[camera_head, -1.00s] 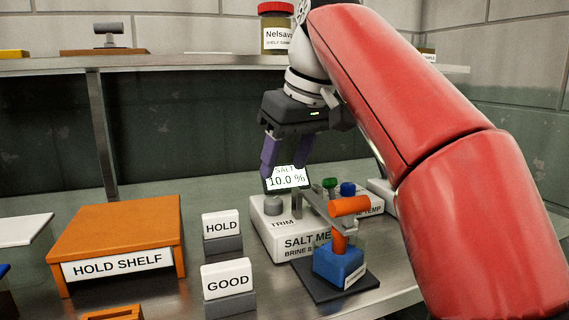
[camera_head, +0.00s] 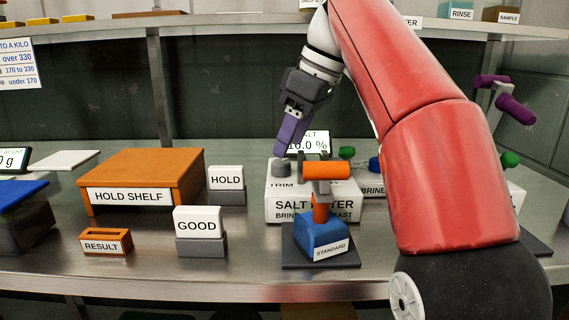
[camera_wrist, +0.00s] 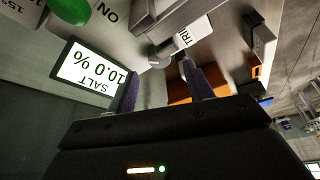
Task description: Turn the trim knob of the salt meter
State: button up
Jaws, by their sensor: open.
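The salt meter (camera_head: 272,205) is a white box on the bench with a tilted display (camera_head: 318,142). In the wrist view the display (camera_wrist: 88,66) reads SALT 10.0 %, upside down. The trim knob (camera_head: 281,169) is a short grey cylinder on the meter's left top, behind the TRIM label. My gripper (camera_head: 281,155) points down with purple fingers just over the knob. In the wrist view my gripper (camera_wrist: 160,66) is open, and the grey knob (camera_wrist: 161,52) shows between and just beyond the fingertips. I cannot tell whether they touch it.
An orange-handled probe (camera_head: 326,171) stands over a blue STANDARD block (camera_head: 321,232) in front of the meter. Green (camera_head: 346,153) and blue (camera_head: 374,164) knobs are right of the display. HOLD (camera_head: 226,178) and GOOD (camera_head: 199,220) signs and the orange hold shelf (camera_head: 150,168) stand left.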

aim_at(282, 161)
jog(key=b+x, duration=0.1)
jog(key=x, duration=0.3)
jog(key=shift+f, duration=0.1)
jog(key=c, duration=1)
jog(key=shift+o, duration=0.2)
jog(key=shift+m, duration=0.7)
jog(key=o, duration=1)
jog(key=shift+c, duration=0.2)
